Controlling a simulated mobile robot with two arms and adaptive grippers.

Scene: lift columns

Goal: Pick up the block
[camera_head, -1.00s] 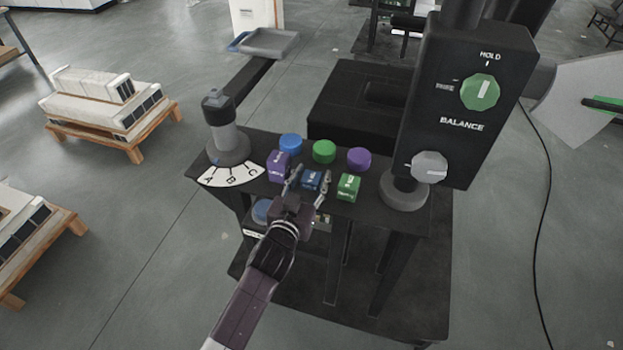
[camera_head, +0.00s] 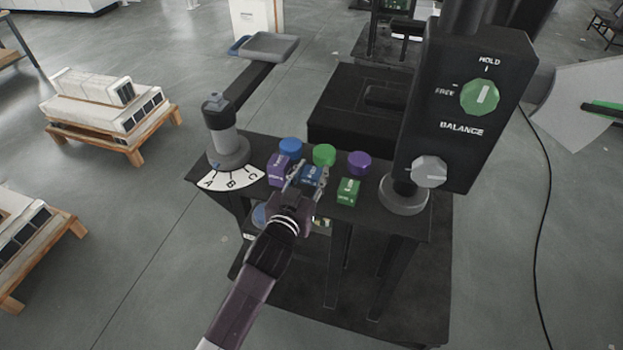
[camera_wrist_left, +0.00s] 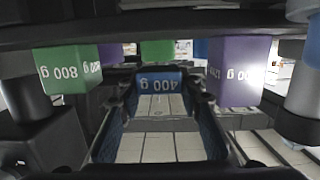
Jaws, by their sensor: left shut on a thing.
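The blue block (camera_head: 312,174) is at the front of the dark table, between a purple block (camera_head: 279,170) and a green block (camera_head: 348,191). My left gripper (camera_head: 307,184) is shut on the blue block, one finger on each side. In the left wrist view, which is upside down, the blue block (camera_wrist_left: 166,81) reads 400 g and sits between the fingertips. The green block (camera_wrist_left: 66,70) reads 800 g there; the purple block (camera_wrist_left: 238,70) is on the other side. Whether the blue block touches the table cannot be told. My right gripper does not show.
Blue (camera_head: 290,147), green (camera_head: 324,155) and purple (camera_head: 359,162) cylinders stand close behind the blocks. A lever post (camera_head: 227,145) with an A-B-C dial is at left. The balance box (camera_head: 462,125) rises at right. Neighbouring blocks leave little room sideways.

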